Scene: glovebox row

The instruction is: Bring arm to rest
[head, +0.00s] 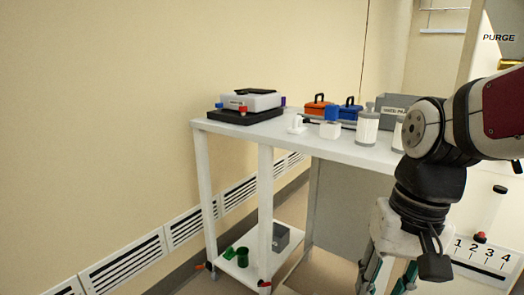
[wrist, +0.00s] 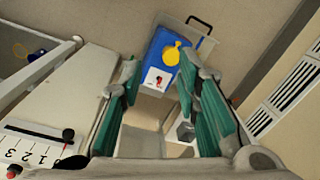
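My arm shows at the right of the head view, bent with my gripper (head: 386,277) pointing down in front of the white table (head: 285,140); the fingertips run past the lower picture edge. In the wrist view my gripper (wrist: 158,66) has its two green-padded fingers spread apart. Nothing is held between them. Beyond the fingertips, well apart from them, is a blue bin (wrist: 158,46) with a yellow item (wrist: 175,53) and a white card with a red mark (wrist: 160,81).
The table holds a scale (head: 250,103), orange (head: 317,109) and blue boxes, white containers (head: 367,128) and a grey bin (head: 393,106). Green cups (head: 242,257) and a grey box (head: 281,236) sit on the lower shelf. A numbered panel (head: 484,255) is at lower right. Vents line the wall.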

